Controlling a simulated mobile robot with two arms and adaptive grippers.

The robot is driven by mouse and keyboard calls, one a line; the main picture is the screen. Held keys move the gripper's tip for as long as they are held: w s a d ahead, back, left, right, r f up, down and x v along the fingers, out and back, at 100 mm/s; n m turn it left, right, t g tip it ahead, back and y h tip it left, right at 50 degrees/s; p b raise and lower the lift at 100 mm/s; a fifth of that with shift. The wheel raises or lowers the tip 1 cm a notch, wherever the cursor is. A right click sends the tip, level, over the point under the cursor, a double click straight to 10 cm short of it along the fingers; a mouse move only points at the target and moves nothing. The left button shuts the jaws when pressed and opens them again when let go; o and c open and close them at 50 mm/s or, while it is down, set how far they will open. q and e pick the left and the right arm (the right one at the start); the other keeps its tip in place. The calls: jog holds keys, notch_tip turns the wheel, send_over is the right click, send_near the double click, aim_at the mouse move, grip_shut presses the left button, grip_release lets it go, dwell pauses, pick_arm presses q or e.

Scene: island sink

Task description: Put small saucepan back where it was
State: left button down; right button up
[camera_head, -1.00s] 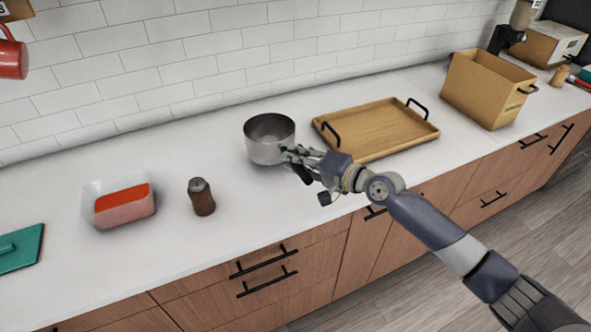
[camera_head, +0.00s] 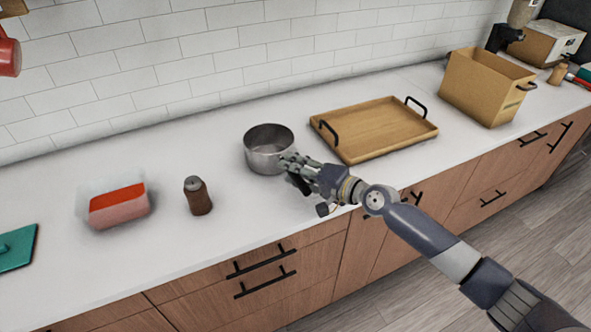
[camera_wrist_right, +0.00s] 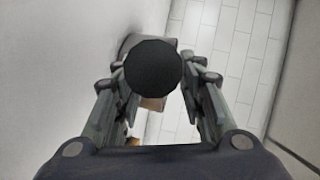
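The small saucepan (camera_head: 268,158) is a grey metal pot with a black handle, upright over the counter left of the tray. I cannot tell for certain whether its base touches the counter. My right gripper (camera_head: 292,167) is shut on the handle at the pan's front right side. In the right wrist view, the handle's round black end (camera_wrist_right: 153,68) lies between the two fingers (camera_wrist_right: 160,95) and hides most of the pan. My left gripper is not in view.
A wooden tray (camera_head: 375,128) with black handles stands right of the pan. A brown bottle (camera_head: 198,197) and a white container with a red top (camera_head: 117,207) stand to the left. A tan box (camera_head: 486,88) stands at the far right. Bare counter lies between bottle and pan.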

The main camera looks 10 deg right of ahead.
jog(key=shift+r, duration=0.1)
jog(key=shift+d, duration=0.15)
jog(key=b+v, duration=0.2)
jog(key=v, duration=1)
